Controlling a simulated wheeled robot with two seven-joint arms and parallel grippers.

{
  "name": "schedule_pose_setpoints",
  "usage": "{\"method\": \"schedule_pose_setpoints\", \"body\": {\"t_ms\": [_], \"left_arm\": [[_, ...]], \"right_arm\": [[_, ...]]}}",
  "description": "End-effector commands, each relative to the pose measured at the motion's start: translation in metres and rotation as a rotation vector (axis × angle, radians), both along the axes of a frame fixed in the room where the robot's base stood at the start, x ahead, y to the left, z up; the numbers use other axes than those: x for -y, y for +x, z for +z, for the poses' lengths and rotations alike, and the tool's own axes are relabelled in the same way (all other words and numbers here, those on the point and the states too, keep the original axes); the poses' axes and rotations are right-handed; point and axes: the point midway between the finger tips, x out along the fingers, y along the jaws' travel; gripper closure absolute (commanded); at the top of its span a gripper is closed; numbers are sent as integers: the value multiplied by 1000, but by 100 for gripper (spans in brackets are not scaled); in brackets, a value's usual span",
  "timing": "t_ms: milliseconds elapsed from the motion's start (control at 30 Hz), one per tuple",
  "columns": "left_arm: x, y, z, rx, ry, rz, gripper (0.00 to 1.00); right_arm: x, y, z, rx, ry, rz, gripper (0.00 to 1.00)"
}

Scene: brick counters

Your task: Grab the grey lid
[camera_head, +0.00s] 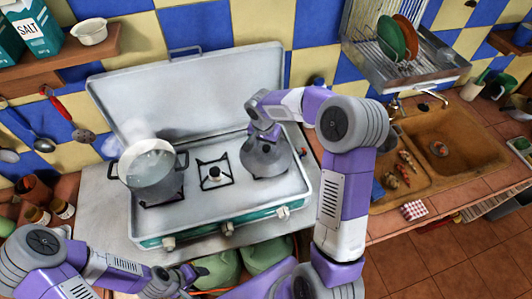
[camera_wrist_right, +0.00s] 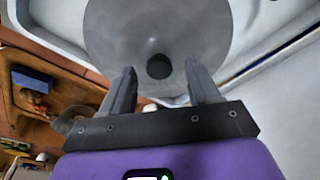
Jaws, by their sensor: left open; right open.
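A grey, round, cone-shaped lid (camera_head: 266,160) sits over the right burner of the stove. In the right wrist view the grey lid (camera_wrist_right: 190,30) fills the upper middle, with a dark round knob (camera_wrist_right: 159,66) at its centre. My right gripper (camera_head: 264,133) is over the lid's top. In the wrist view its two fingers (camera_wrist_right: 160,82) are apart, one on each side below the knob, with nothing held; I cannot tell whether they touch the lid. My left gripper (camera_head: 188,281) is open and empty, low in front of the stove. What lies under the lid is hidden.
A steaming grey pot (camera_head: 150,172) stands on the left burner, and the middle burner (camera_head: 214,174) is bare. The raised stove cover (camera_head: 190,90) stands behind. A brown sink (camera_head: 450,140) and a dish rack (camera_head: 385,50) are to the right.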

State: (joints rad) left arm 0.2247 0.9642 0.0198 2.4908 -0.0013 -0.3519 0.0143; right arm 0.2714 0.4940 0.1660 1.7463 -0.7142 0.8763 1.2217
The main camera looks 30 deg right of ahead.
Motion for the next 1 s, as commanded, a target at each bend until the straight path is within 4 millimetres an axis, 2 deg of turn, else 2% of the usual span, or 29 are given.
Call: {"method": "schedule_pose_setpoints", "body": {"t_ms": [100, 333, 700, 733, 1000], "left_arm": [[0, 0, 0, 0, 0, 0, 36], [0, 0, 0, 0, 0, 0, 36], [0, 0, 0, 0, 0, 0, 36], [0, 0, 0, 0, 0, 0, 36], [0, 0, 0, 0, 0, 0, 36]], "right_arm": [[1, 0, -8, -1, 1, 0, 39], [1, 1, -9, 1, 1, 0, 41], [1, 1, -8, 1, 0, 0, 98], [1, 1, -8, 1, 0, 0, 100], [1, 1, -8, 3, 0, 0, 100]]}}
